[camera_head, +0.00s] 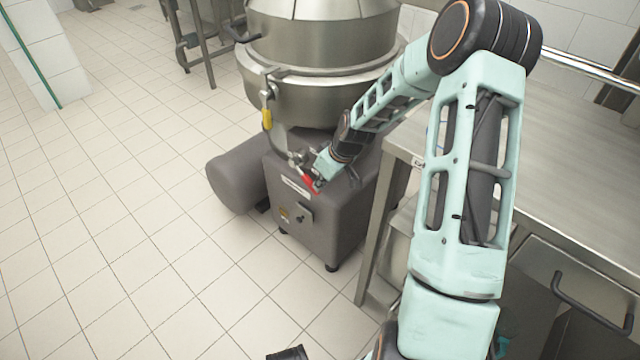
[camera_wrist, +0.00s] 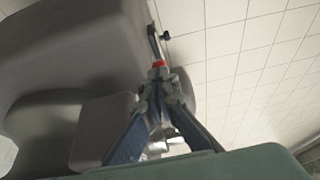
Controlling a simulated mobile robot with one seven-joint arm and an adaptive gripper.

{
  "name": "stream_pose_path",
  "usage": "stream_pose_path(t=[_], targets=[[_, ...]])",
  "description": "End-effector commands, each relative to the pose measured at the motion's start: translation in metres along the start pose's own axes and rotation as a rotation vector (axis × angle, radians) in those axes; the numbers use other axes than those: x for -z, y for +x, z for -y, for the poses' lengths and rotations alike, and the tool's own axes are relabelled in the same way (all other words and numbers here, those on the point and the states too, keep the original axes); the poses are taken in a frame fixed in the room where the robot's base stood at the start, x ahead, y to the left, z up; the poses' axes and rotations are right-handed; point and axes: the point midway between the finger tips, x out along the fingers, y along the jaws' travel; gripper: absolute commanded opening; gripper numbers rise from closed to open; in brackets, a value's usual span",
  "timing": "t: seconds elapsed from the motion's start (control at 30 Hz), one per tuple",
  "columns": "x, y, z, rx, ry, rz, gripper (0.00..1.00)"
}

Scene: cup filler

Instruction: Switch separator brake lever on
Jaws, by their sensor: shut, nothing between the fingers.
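The separator is a large steel bowl (camera_head: 310,95) on a grey base (camera_head: 325,225). A small red part (camera_head: 311,183), which looks like the end of the brake lever, sits at the top front edge of the base. It also shows in the wrist view (camera_wrist: 158,64), just past my fingertips. My gripper (camera_head: 317,178) is shut with nothing held, right at the red part. In the wrist view its fingers (camera_wrist: 158,76) meet at the tips. I cannot tell whether they touch the red part, and the lever's position is partly hidden by my gripper.
A grey motor housing (camera_head: 233,184) lies left of the base. A small plate with a black switch (camera_head: 300,217) is on the base's front. A steel table (camera_head: 570,150) stands at the right. The tiled floor at the left is clear.

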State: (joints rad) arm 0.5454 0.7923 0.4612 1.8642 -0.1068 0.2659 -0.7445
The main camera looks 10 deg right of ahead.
Motion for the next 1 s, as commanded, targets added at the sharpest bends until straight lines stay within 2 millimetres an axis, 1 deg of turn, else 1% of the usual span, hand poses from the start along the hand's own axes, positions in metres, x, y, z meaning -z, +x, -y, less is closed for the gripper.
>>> stream_pose_path(t=[0.07,0.13,0.4,0.53,0.7,1.0], targets=[[-0.002,-0.003,0.001,0.002,0.001,0.002,0.00],[-0.001,-0.011,0.000,0.000,0.002,0.001,0.00],[-0.001,-0.054,-0.001,-0.004,0.000,-0.002,0.00],[-0.001,-0.069,0.000,-0.002,0.001,-0.002,0.00],[0.000,-0.076,0.000,-0.001,0.000,-0.001,0.00],[0.000,-0.076,0.000,-0.001,0.000,-0.001,0.00]])
